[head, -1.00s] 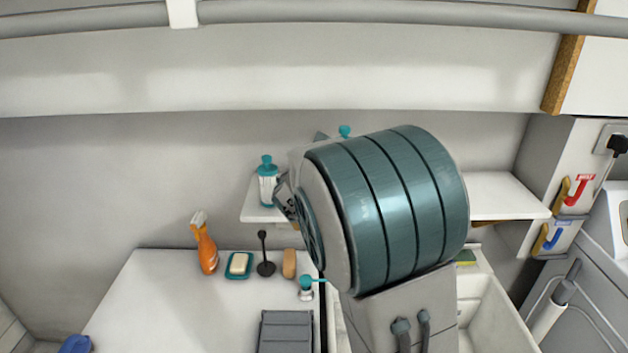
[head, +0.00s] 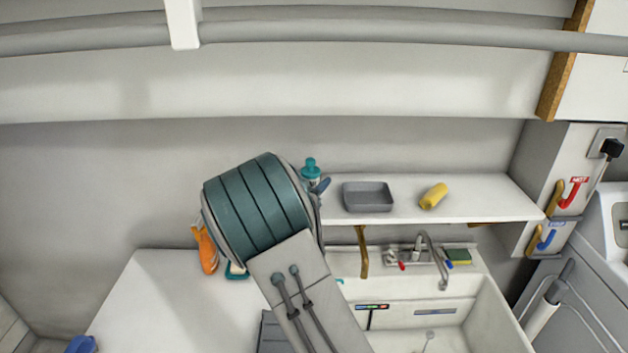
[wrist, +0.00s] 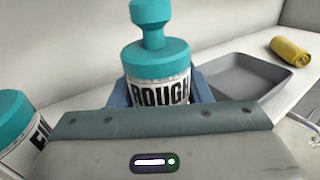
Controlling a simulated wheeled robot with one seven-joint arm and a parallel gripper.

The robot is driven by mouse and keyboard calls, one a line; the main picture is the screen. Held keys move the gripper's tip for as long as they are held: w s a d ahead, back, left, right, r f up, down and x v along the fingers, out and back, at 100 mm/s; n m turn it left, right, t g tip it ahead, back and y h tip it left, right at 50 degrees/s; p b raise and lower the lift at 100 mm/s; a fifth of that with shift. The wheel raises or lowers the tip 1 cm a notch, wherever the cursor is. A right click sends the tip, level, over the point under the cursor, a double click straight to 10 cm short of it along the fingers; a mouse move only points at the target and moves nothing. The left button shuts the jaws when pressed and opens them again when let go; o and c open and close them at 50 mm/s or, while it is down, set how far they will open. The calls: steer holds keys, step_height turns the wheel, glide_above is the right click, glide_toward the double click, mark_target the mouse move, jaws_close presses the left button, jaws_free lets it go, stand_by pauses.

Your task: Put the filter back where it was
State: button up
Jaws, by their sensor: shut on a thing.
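A white filter canister (wrist: 158,92) with a teal top and the label "ROUGH" is between the blue fingers of my gripper (wrist: 160,93) in the wrist view. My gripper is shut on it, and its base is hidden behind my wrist. Its teal top (head: 311,168) shows in the head view beside my arm, over the left part of the white shelf (head: 465,199). A second teal-topped canister (wrist: 24,140), its label starting "FI", stands to the left and is partly cut off. My arm hides it in the head view.
A grey tray (head: 368,197) and a yellow roll-like item (head: 433,195) lie on the shelf to the right of the held filter. Below are a sink with a tap (head: 437,262) and a counter (head: 150,290) with an orange bottle (head: 207,250).

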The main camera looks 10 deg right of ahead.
steer(key=shift+f, duration=0.15)
steer(key=o, duration=1.2)
steer(key=shift+c, duration=0.2)
